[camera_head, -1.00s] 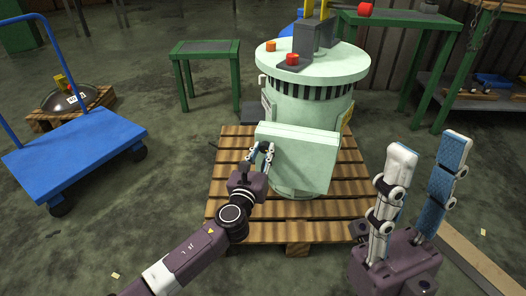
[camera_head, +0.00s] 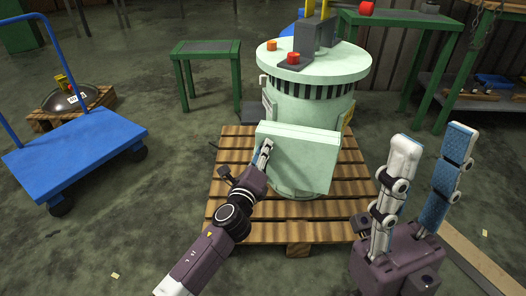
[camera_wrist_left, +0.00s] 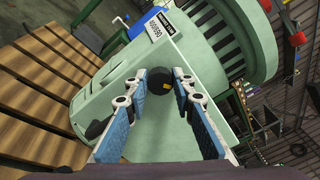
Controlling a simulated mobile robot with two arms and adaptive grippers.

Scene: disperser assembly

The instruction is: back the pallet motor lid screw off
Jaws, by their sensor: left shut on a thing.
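The pale green motor (camera_head: 310,105) stands upright on the wooden pallet (camera_head: 230,222). Its square lid box (camera_head: 298,155) faces me. My left gripper (camera_head: 265,152) is at the left side of this box. In the left wrist view the left fingers (camera_wrist_left: 163,88) are closed around a small dark round screw (camera_wrist_left: 162,87) with a yellow mark, on the pale green box side (camera_wrist_left: 165,135). The head view hides the screw behind the fingers. My right gripper (camera_head: 430,165) is raised at the right, fingers apart and empty.
A blue cart (camera_head: 75,150) stands at the left, with a dome-shaped part (camera_head: 70,98) on a small pallet behind it. Green tables (camera_head: 205,50) stand at the back. A wooden beam (camera_head: 480,258) lies at the lower right.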

